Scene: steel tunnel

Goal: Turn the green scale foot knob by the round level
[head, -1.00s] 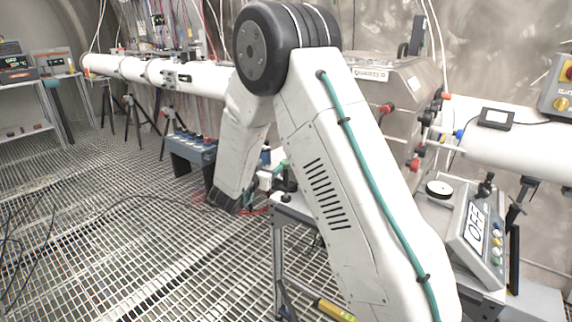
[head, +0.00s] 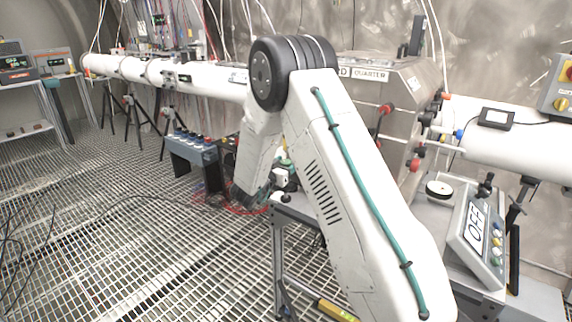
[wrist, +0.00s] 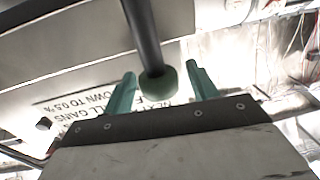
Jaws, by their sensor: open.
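In the wrist view, my gripper (wrist: 160,88) shows two teal fingers spread apart. A dull green rounded knob (wrist: 158,84) at the end of a dark rod appears between the fingertips, with gaps visible on both sides. I cannot tell whether it is at the same depth as the fingertips, or whether it is the scale foot knob. No round level can be made out. In the head view, my arm hides most of the bench middle, and my fingers cannot be made out clearly.
A steel chamber (head: 395,85) and white beam pipe (head: 190,77) run behind my arm. A round white-topped piece (head: 439,188) sits near the display panel. A blue-grey box with several knobs (head: 196,150) stands at left. Printed text (wrist: 75,108) is upside down in the wrist view.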

